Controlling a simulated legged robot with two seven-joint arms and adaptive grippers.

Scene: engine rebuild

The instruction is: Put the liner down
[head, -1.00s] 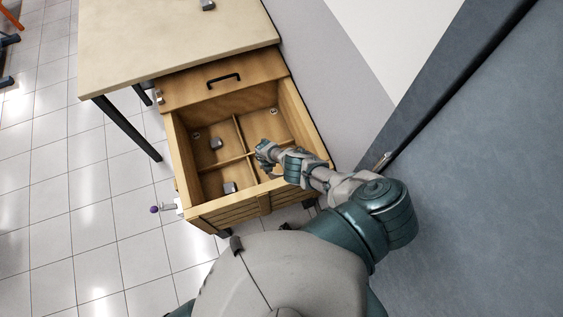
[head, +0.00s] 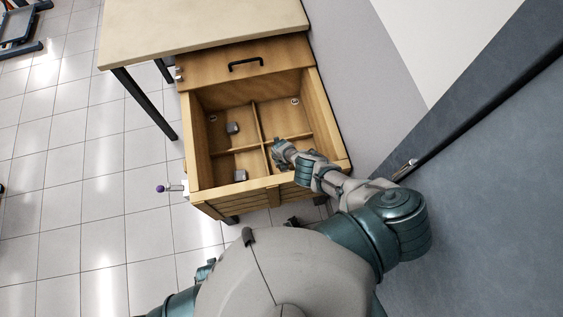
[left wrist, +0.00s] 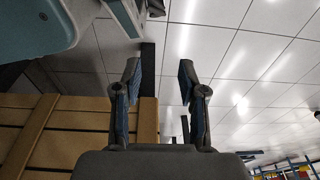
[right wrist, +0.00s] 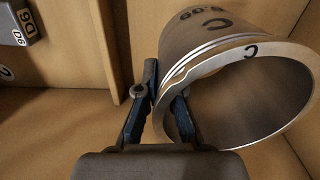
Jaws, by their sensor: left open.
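The liner (right wrist: 215,50), a grey metal cylinder marked C, lies tilted in the right wrist view with its open end toward the camera. My right gripper (right wrist: 163,110) has one finger outside the liner's wall and one inside its bore, close on the rim. In the head view my right gripper (head: 281,152) is down in the near right compartment of the wooden drawer (head: 192,150); the liner is hard to make out there. My left gripper (left wrist: 157,80) is open and empty in the left wrist view, beside the slatted drawer front, above the floor.
A grey block (head: 232,128) sits in the far left compartment and another (head: 240,175) in the near left one. Wooden dividers (head: 262,130) split the drawer. The bench top (head: 200,25) is behind, a grey panel (head: 490,150) to the right, open floor to the left.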

